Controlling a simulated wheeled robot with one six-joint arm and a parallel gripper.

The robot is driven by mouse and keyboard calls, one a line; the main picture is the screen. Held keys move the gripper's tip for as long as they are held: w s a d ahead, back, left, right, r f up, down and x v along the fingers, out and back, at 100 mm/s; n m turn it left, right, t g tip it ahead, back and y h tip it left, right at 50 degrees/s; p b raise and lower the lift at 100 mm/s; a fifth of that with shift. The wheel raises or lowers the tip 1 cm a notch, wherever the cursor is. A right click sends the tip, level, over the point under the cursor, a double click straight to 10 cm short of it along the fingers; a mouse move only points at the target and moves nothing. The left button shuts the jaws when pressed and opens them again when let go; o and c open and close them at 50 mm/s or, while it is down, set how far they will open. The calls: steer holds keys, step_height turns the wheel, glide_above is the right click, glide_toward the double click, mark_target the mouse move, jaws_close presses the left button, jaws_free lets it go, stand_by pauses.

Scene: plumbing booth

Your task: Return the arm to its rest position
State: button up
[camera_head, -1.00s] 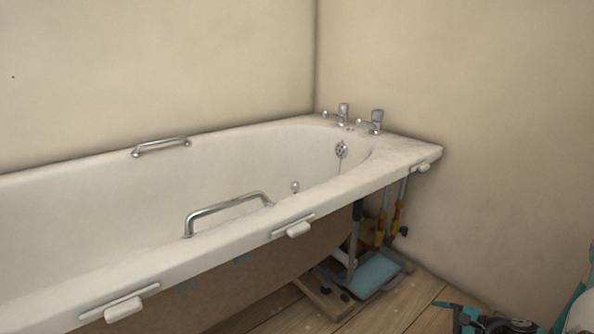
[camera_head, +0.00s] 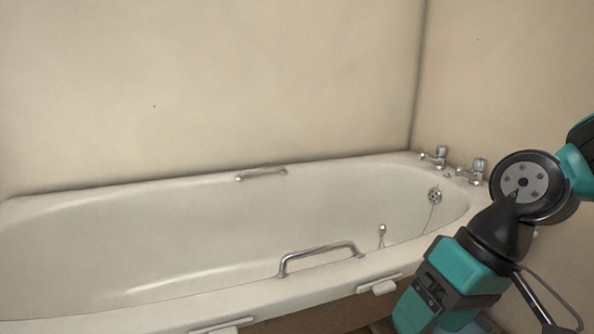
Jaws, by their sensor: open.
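My arm comes in from the right edge, its teal and black links bent around a round black joint with a grey metal face. From that joint a black cone leads down and left to a teal block near the bottom edge. No fingertips of my gripper can be made out. The arm stands in front of the right end of the white bathtub (camera_head: 205,225) and hides part of its rim and front corner.
Two chrome taps (camera_head: 478,170) stand on the tub's far right corner. A near grab handle (camera_head: 320,250) and a far grab handle (camera_head: 262,173) sit on the rims. Plain beige walls (camera_head: 230,80) close off the back and right. The space above the tub is clear.

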steer(key=s+a+r+n+p, duration=0.1)
steer(key=s+r+n, duration=0.25)
steer(key=s, duration=0.35)
step_height(320, 180, up, 38)
steer(key=p, duration=3.8)
steer(key=shift+w+a+m+h, duration=0.15)
steer(key=shift+m+h, duration=0.2)
steer(key=shift+h, duration=0.05)
steer(key=shift+f, duration=0.1)
